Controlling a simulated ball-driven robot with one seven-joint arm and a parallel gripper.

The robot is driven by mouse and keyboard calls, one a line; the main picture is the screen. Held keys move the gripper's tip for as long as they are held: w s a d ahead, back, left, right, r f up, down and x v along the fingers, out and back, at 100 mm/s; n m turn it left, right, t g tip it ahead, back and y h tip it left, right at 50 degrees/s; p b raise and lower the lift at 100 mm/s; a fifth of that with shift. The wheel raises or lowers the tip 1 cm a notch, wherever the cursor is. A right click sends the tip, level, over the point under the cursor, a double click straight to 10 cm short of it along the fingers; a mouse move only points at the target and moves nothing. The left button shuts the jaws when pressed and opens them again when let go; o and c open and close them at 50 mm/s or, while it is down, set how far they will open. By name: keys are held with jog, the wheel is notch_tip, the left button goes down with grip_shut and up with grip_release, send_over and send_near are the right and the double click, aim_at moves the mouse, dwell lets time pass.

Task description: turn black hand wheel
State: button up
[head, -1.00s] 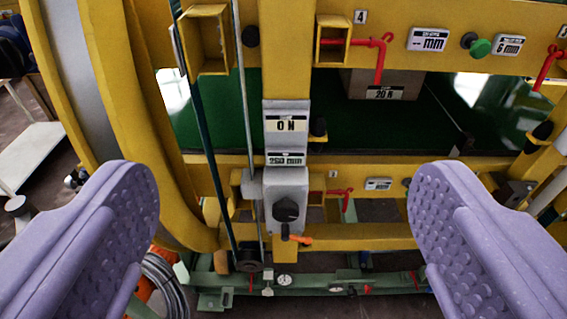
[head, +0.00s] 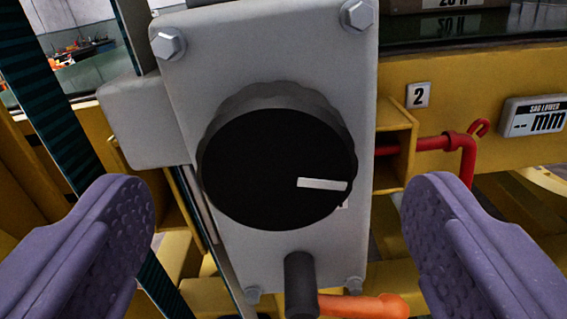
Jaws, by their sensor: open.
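The black hand wheel (head: 255,165) is a round knob with a scalloped rim and a white mark pointing right. It sits on a grey bolted plate (head: 240,45) in the middle of the head view. My gripper (head: 280,225) is open, with one purple padded finger (head: 95,245) to the left of the wheel and the other (head: 465,245) to its right. Neither finger appears to touch the wheel. Nothing is between the fingers in their grip.
Below the wheel, a dark stub (head: 300,285) and an orange handle (head: 365,306) stick out. A dark ribbed belt (head: 60,130) runs at left.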

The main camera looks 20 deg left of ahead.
aim_at(279, 181)
jog(key=x, duration=0.4)
jog(key=shift+w+a, duration=0.1)
jog(key=shift+w, duration=0.2)
jog(key=c, duration=1)
jog(key=shift+c, duration=0.2)
jog(key=shift+f+b, duration=0.1)
jog(key=shift+b, duration=0.45)
